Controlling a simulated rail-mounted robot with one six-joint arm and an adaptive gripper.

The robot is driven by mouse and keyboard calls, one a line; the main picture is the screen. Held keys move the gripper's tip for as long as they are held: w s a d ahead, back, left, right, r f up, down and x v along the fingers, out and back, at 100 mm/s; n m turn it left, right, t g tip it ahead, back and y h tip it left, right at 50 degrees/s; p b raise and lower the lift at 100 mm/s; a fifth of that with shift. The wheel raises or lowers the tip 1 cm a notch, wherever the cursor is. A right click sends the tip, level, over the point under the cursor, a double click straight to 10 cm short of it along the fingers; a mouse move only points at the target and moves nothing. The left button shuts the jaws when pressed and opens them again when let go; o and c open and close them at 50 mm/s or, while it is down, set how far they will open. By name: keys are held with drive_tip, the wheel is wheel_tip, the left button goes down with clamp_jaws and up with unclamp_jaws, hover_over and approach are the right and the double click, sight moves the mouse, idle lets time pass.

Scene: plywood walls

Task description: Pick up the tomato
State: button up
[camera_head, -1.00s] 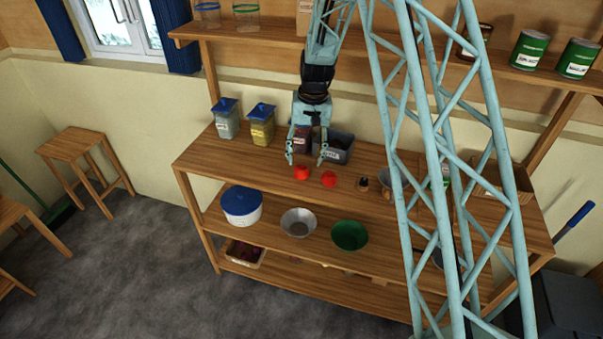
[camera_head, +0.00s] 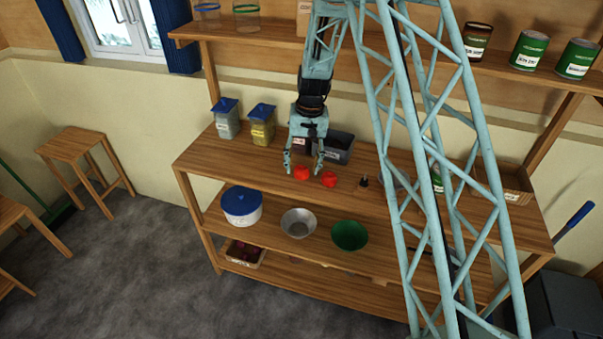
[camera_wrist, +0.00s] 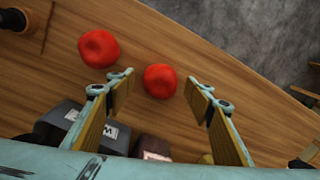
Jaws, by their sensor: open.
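Two red tomatoes rest on the wooden shelf top. In the head view one tomato (camera_head: 302,173) is between the fingertips of my gripper (camera_head: 303,171), and the other tomato (camera_head: 329,180) lies just to its right. In the wrist view one tomato (camera_wrist: 160,81) sits between and slightly beyond the open fingers of my gripper (camera_wrist: 160,82). The other tomato (camera_wrist: 99,48) lies to the upper left, outside the left finger. My gripper is open and points down. No contact with a tomato is clear.
Dark bins (camera_head: 337,147) stand just behind the tomatoes. Jars with blue lids (camera_head: 262,124) stand to the left. A small dark object (camera_head: 364,182) lies to the right. Bowls (camera_head: 349,235) sit on the shelf below. The shelf top's front left is clear.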

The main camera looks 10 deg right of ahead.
drive_tip(key=shift+f, duration=0.5)
drive_tip(key=c, duration=0.7)
